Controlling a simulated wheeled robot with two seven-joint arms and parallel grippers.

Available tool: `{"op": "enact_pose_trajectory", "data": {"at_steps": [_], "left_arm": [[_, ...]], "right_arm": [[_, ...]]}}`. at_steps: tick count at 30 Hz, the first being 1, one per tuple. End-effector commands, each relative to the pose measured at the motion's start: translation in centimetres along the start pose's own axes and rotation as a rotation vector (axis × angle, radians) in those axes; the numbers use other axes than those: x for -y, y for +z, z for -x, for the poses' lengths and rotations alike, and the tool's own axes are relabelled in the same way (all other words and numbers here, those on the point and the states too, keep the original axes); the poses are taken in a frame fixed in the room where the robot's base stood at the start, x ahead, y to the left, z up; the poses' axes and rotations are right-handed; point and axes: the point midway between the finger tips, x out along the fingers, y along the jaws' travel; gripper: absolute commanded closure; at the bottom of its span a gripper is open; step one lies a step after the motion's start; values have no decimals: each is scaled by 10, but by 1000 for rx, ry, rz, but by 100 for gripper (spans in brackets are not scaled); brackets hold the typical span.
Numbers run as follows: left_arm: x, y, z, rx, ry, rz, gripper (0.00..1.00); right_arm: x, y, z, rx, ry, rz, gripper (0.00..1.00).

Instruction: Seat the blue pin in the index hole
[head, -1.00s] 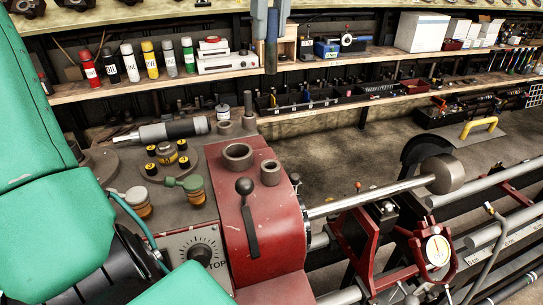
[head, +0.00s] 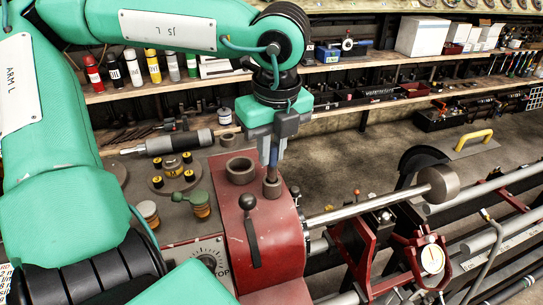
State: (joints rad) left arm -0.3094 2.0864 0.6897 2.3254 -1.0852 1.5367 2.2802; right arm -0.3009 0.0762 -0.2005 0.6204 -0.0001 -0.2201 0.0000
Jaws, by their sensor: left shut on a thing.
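My left gripper (head: 272,150) points down over the red lathe headstock, shut on the blue pin (head: 273,158). The pin stands upright, its upper part hidden between the fingers. Its lower end meets the smaller dark collar (head: 271,188) on top of the headstock. I cannot tell how far the pin is inside this collar, as its opening is covered. A wider dark collar (head: 240,170) with an open top stands just left of it. My right gripper is not in view.
The red headstock (head: 268,240) has a black-knobbed lever (head: 248,207) in front of the collars. A steel shaft (head: 365,208) runs right from it. A grey-handled tool (head: 185,141) lies behind left. Shelves with bottles and boxes line the back.

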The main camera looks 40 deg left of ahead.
Motion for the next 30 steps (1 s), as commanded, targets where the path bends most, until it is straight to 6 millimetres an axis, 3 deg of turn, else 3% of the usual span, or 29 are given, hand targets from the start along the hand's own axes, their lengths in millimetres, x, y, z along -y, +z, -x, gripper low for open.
{"op": "enact_pose_trajectory", "data": {"at_steps": [7, 20, 21, 24, 30], "left_arm": [[0, -3, -25, -1, 3, -1, 100], [0, -3, -31, 1, 1, 0, 100], [0, -3, -31, 1, 1, 0, 82], [0, -3, -30, 1, 2, 0, 63], [0, -3, -30, 1, 1, 0, 63]], "right_arm": [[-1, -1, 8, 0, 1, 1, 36], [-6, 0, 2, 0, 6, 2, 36], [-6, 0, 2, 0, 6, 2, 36], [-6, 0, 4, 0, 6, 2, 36], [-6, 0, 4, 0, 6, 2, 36]]}}
